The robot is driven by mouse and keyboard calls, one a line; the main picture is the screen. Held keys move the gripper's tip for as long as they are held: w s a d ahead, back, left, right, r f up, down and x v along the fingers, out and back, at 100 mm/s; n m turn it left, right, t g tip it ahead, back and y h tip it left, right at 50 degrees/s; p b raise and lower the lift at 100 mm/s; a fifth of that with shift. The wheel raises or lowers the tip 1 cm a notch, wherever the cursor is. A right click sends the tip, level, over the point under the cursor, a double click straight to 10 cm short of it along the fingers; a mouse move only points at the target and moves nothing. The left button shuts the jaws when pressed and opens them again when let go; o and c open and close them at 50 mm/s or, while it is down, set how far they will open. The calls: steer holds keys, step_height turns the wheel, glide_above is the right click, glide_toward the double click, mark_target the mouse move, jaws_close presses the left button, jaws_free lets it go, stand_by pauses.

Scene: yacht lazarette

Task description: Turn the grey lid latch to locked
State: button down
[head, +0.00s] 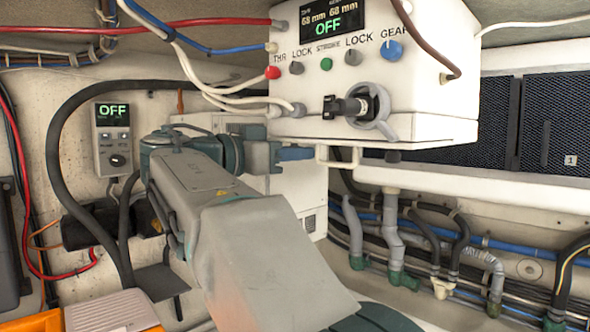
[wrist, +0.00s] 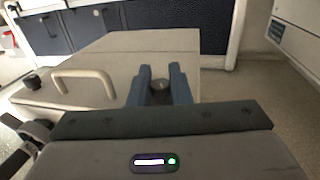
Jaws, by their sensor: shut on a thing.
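My gripper (wrist: 160,75) shows in the wrist view with its two blue-grey fingers closed around a small dark grey round piece (wrist: 160,84), which appears to be the lid latch. It sits on the pale face of a box (wrist: 115,45). The fingers cover its sides, so its turned position and any locked marking cannot be read. In the head view my gripper (head: 295,153) is just under the white control box, and my own arm covers much of the area below. The latch cannot be made out there.
A pale loop handle (wrist: 85,82) stands left of the fingers. The control box (head: 420,100) above carries several knobs, a lever (head: 350,106) and an OFF display (head: 322,22). Cables (head: 75,120) hang at left; pipes (head: 395,235) run along the right wall.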

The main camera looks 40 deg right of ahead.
steer(key=n+t+b, duration=0.1)
steer(key=t+b, duration=0.1)
steer(key=n+t+b, duration=0.1)
steer(key=t, duration=0.1)
steer(key=n+t+b, duration=0.1)
steer(key=b, duration=0.1)
steer(key=shift+f+t+b, duration=0.25)
steer(key=shift+t+b, duration=0.05)
steer(key=shift+t, duration=0.1)
steer(key=shift+r+n+t+y+b, duration=0.25)
steer(key=shift+n+t+y+b, duration=0.15)
steer(key=shift+n+t+b, duration=0.75)
steer(key=shift+t, duration=0.35)
steer(key=c, duration=1.4)
jaws_free()
steer(key=b+v, duration=0.2)
steer(key=v, duration=1.2)
steer(key=shift+d+r, duration=0.1)
